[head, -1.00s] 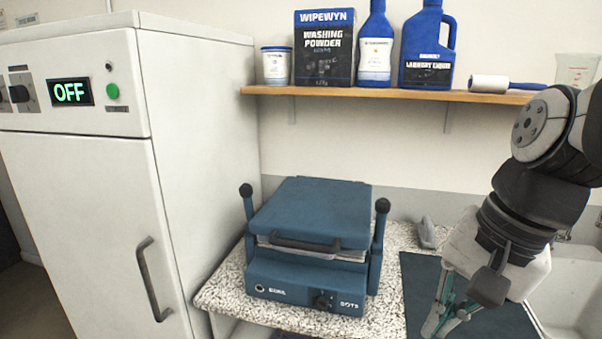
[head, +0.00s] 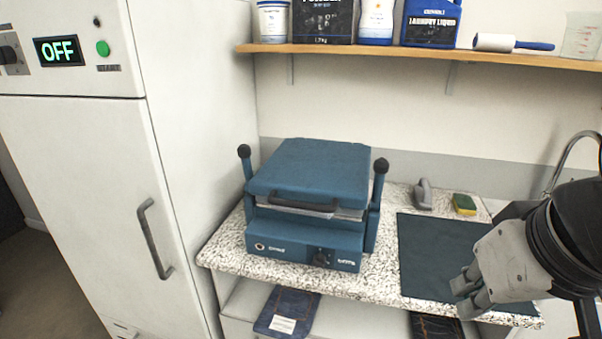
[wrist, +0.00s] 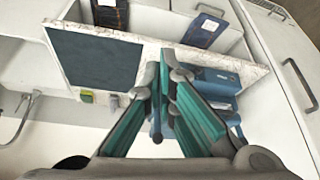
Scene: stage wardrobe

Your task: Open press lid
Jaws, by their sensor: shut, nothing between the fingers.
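The blue press (head: 308,190) stands on the speckled counter beside the white cabinet. Its lid (head: 312,168) is down over the base, with a dark handle bar (head: 303,201) along the front edge. Upright posts with black knobs stand on both sides. My gripper (head: 468,293) is at the right, above the front of the dark mat, well apart from the press. In the wrist view my gripper (wrist: 160,65) shows its green-padded fingers drawn together at the tips, with nothing between them. There the press (wrist: 212,82) is partly hidden behind the fingers.
A dark mat (head: 440,255) covers the counter to the right of the press. A grey object (head: 423,194) and a yellow-green sponge (head: 464,204) lie behind it. A shelf (head: 420,52) with bottles hangs above. The tall white cabinet (head: 90,190) stands close on the left; its display reads OFF.

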